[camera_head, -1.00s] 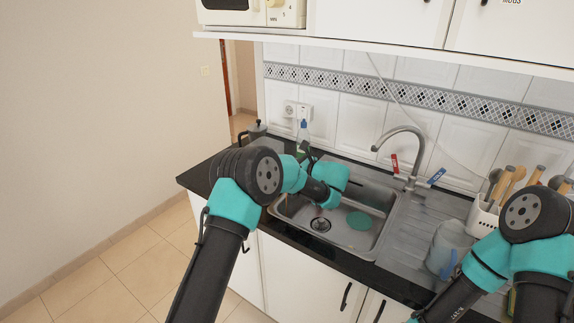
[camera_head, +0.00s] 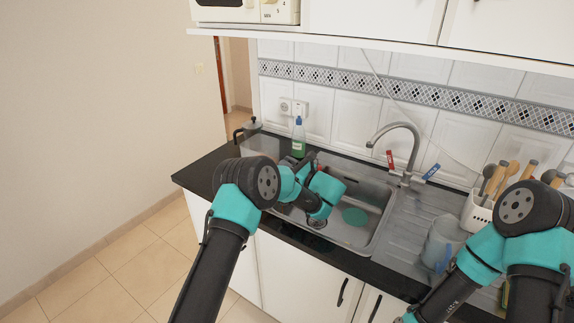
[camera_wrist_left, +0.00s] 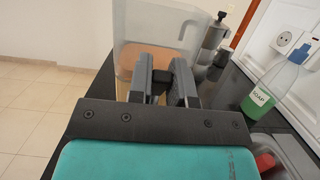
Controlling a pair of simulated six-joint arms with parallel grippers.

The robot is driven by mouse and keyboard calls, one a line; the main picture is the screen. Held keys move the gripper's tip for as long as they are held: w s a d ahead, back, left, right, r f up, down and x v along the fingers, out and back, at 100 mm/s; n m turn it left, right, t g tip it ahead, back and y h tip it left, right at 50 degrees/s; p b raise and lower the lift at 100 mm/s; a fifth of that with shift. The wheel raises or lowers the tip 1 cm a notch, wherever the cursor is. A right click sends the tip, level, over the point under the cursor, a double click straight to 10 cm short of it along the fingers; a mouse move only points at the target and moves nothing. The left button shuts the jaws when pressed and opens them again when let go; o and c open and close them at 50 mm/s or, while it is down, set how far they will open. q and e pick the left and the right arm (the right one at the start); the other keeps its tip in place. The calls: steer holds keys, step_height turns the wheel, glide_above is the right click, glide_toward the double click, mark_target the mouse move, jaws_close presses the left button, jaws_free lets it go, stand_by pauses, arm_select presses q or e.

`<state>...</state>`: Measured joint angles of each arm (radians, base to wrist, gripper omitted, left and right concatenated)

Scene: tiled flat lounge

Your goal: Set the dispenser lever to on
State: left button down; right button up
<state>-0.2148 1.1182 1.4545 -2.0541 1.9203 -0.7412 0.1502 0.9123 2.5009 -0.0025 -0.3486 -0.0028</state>
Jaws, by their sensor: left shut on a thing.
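A translucent dispenser tank (camera_wrist_left: 122,52) with orange-brown contents stands straight ahead in the left wrist view. My left gripper (camera_wrist_left: 160,66) is at its near face, with its fingers on both sides of a small dark part. That part looks like the dispenser lever (camera_wrist_left: 158,73), and the fingers are shut on it. The lever's exact angle is hard to tell.
A green soap bottle (camera_head: 298,140) stands behind the sink (camera_head: 365,225), right of my left wrist. A metal pot (camera_wrist_left: 213,43) stands just behind the dispenser. A pitcher (camera_head: 442,245) and a utensil holder (camera_head: 476,212) are near my right arm. The counter's left end borders open floor.

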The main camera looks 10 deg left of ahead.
arm_select(q)
steer(key=c, duration=1)
jaws_free()
steer(key=shift+c, duration=0.2)
